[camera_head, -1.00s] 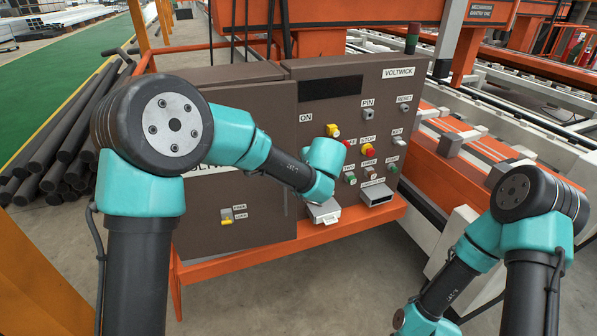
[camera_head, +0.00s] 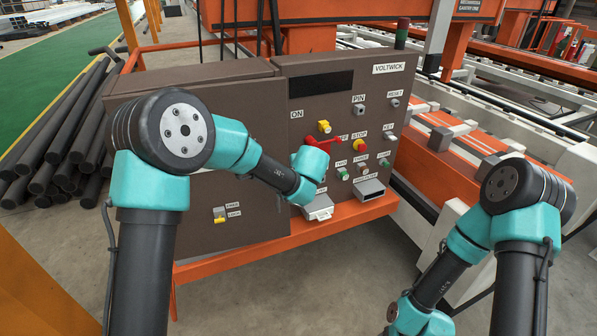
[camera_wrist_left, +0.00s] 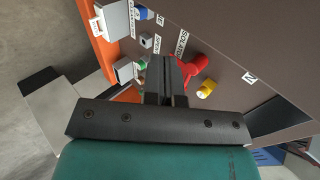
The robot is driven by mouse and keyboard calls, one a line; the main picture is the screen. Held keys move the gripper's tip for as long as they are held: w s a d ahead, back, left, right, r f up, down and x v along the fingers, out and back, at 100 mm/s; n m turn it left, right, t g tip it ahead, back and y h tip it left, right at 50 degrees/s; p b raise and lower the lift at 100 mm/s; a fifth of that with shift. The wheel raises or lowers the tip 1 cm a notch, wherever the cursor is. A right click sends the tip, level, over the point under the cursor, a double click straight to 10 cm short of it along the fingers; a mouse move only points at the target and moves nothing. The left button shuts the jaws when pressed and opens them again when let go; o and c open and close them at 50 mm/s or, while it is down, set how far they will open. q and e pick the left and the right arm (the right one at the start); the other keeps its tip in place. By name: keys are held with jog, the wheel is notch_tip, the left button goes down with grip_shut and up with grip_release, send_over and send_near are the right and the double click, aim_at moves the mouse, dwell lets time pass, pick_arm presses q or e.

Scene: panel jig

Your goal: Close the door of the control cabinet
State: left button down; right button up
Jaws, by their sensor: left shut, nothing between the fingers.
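The control cabinet's brown door (camera_head: 255,215) is on the left in the head view, partly hidden by my left arm. It looks flush with the cabinet body (camera_head: 200,78), with no gap showing. A small latch with a yellow tab (camera_head: 220,219) sits low on it, the tab beside the lower of two labels. My left gripper (camera_wrist_left: 172,68) is shut and empty in the left wrist view, beside a red lever (camera_wrist_left: 192,70) on the panel; I cannot tell whether they touch. In the head view its fingers are hidden behind the wrist. My right gripper is out of view.
The control panel (camera_head: 330,110) right of the door carries several buttons, a dark display (camera_head: 321,85) and a yellow knob (camera_head: 324,127). Two small open boxes jut out low on it. An orange ledge (camera_head: 255,248) runs below. Dark pipes (camera_head: 60,140) lie at the left.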

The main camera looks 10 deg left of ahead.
pick_arm(q)
jog(key=w+a+f, duration=0.2)
jog(key=w, duration=0.4)
jog(key=shift+w+a+f, duration=0.25)
jog(key=shift+a+f, duration=0.05)
jog(key=shift+f, duration=0.05)
